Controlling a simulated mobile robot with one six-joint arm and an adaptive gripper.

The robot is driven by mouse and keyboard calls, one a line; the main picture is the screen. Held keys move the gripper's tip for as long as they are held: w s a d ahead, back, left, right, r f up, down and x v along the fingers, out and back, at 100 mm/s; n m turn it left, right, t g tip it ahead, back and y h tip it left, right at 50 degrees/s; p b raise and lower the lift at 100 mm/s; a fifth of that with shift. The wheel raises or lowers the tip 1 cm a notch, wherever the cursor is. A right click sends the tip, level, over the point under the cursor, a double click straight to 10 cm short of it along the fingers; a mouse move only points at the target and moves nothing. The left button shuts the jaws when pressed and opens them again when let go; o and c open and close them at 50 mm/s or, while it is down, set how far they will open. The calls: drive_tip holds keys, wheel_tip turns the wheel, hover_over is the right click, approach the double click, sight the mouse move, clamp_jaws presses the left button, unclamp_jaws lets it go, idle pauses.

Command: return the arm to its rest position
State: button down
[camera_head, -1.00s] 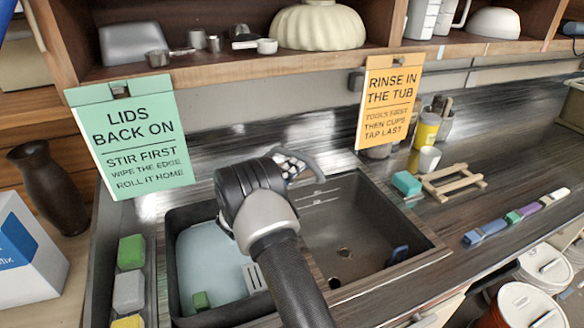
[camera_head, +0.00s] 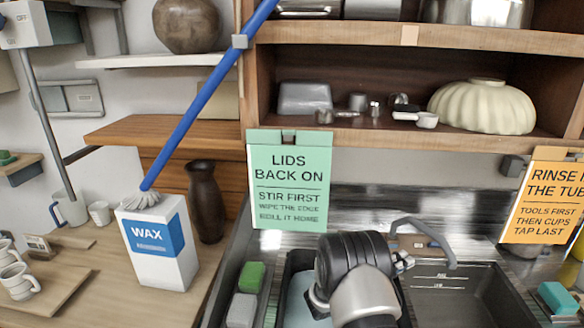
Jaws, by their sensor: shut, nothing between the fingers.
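My arm rises from the bottom edge of the head view, with its dark, rounded wrist over the sink, near the divider between the two basins. Only a small metallic part of my gripper (camera_head: 403,262) shows at the wrist's right side, close to the grey curved tap (camera_head: 428,238) in the picture. It is shut, and nothing is seen held. The wrist hides most of the gripper and part of the left basin (camera_head: 293,268). I cannot tell whether the gripper touches the tap.
The right basin (camera_head: 455,290) looks empty where visible. A green sign (camera_head: 289,180) and an orange sign (camera_head: 545,200) hang from the shelf (camera_head: 400,137) above. A wax box (camera_head: 158,245), a dark vase (camera_head: 205,200) and cups stand left. Green and grey blocks (camera_head: 250,277) line the sink's left edge.

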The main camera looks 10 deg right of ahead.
drive_tip(key=s+a+r+m+g+y, duration=0.2)
drive_tip(key=s+r+m+g+y, duration=0.15)
drive_tip(key=s+r+m, duration=0.4)
drive_tip(key=s+a+r+m+g+y, duration=0.25)
drive_tip(key=s+r+m+y, duration=0.2)
drive_tip(key=s+m, duration=0.6)
drive_tip(key=s+a+r+m+t+y, duration=0.1)
drive_tip(key=s+a+m+t+y, duration=0.2)
drive_tip(key=s+a+m+y, duration=0.3)
drive_tip(key=s+a+m+t+y, duration=0.4)
drive_tip(key=s+a+m, duration=0.5)
drive_tip(key=a+m, duration=0.5)
drive_tip(key=shift+a+r+y, duration=0.4)
drive_tip(key=shift+a+y, duration=0.45)
drive_tip(key=shift+y, duration=0.05)
drive_tip(key=c, duration=2.4)
unclamp_jaws()
